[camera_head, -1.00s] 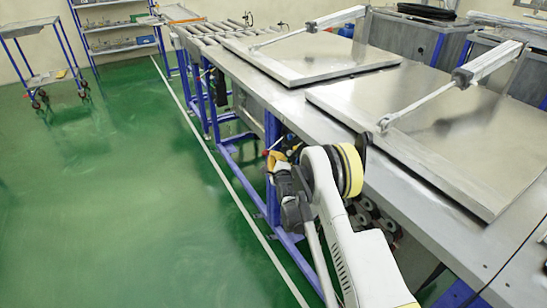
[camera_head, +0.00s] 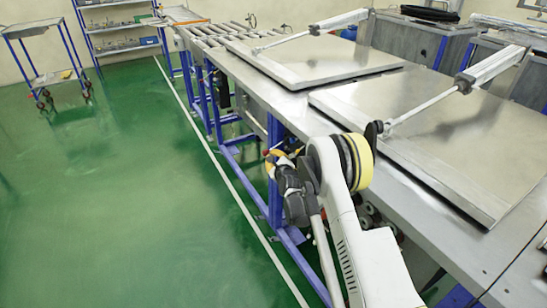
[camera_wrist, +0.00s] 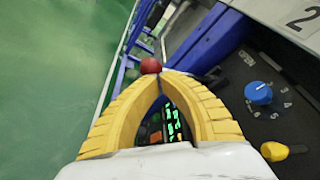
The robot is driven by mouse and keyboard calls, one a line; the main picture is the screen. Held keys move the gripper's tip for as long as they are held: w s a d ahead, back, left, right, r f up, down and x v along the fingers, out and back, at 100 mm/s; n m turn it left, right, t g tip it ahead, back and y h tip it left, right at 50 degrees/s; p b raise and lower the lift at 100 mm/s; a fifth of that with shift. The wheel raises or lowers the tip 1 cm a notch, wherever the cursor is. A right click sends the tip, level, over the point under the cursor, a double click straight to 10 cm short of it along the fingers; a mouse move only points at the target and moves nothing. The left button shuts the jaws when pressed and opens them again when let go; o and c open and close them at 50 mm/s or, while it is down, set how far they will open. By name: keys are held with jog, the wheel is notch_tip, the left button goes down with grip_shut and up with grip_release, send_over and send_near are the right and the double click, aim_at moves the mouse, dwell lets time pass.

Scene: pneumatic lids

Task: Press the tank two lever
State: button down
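My gripper (camera_wrist: 161,74) has two yellow ribbed fingers whose tips meet, so it is shut. A red ball knob (camera_wrist: 151,66) shows right at the fingertips in the wrist view; whether they touch it, I cannot tell. Its stem is hidden. To the right is a dark panel with a blue dial (camera_wrist: 258,93), an "OPEN" mark and a yellow lever handle (camera_wrist: 275,151). A plate marked "2" (camera_wrist: 303,20) is above the panel. In the head view my gripper (camera_head: 270,156) is beside the bench's front, mostly hidden by my wrist. Tank two's lid (camera_head: 440,130) lies flat.
Another flat lid (camera_head: 310,58) lies farther along the steel bench. Lid cylinders (camera_head: 495,66) reach over the bench. Blue frame legs (camera_head: 274,165) stand close to my gripper. The green floor (camera_head: 110,200) to the left is clear up to a trolley (camera_head: 52,75).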

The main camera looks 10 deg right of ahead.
aim_at(271, 149)
jog(key=shift+a+r+m+g+y, duration=0.25)
jog(key=shift+r+m+g+y, duration=0.15)
jog(key=shift+r+m, duration=0.5)
jog(key=shift+r+m+p, duration=0.3)
jog(key=shift+r+p, duration=0.05)
jog(key=shift+a+r, duration=0.1)
jog(key=shift+r, duration=0.4)
dwell(0.3)
jog(key=shift+s, duration=0.1)
dwell(0.9)
